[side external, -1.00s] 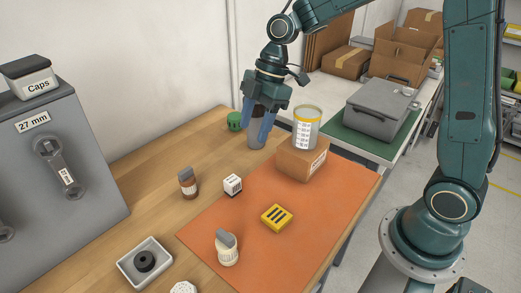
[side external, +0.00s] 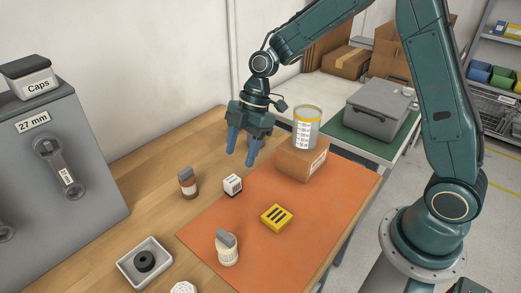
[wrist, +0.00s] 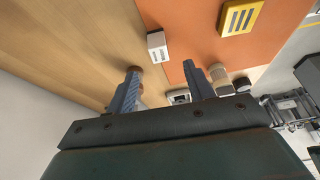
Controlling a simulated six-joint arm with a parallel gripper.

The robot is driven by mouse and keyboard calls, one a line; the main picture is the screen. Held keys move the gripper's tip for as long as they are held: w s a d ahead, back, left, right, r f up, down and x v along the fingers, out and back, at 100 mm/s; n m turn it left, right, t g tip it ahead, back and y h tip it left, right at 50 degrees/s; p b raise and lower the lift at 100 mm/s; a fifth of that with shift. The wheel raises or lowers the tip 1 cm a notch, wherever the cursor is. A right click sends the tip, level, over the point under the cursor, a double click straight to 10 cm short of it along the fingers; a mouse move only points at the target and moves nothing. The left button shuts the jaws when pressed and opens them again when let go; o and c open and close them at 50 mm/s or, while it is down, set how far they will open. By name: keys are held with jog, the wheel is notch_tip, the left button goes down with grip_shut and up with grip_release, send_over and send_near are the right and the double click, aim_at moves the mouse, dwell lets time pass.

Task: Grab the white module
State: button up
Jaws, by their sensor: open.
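The white module (side external: 232,185) is a small white block with dark marks on its side. It sits at the left edge of the orange mat (side external: 318,225), and it also shows in the wrist view (wrist: 157,46) beyond my fingertips. My gripper (side external: 241,158) hangs above and slightly behind the module, pointing down, with its two blue fingers apart and nothing between them. The fingers also show in the wrist view (wrist: 161,68). The module stands clear of both fingers.
A yellow slotted block (side external: 277,218) and a cream knobbed piece (side external: 227,250) are on the mat. A brown bottle (side external: 188,184) stands left of the module. A cardboard box (side external: 301,161) with a clear canister (side external: 307,128) stands to the right. A grey tray (side external: 130,276) is front left.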

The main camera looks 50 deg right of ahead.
aim_at(233, 178)
jog(key=shift+x, duration=2.15)
jog(key=shift+f, duration=0.1)
jog(key=shift+x, duration=2.5)
jog(key=shift+d, duration=0.1)
jog(key=shift+c, duration=0.4)
jog(key=c, duration=1)
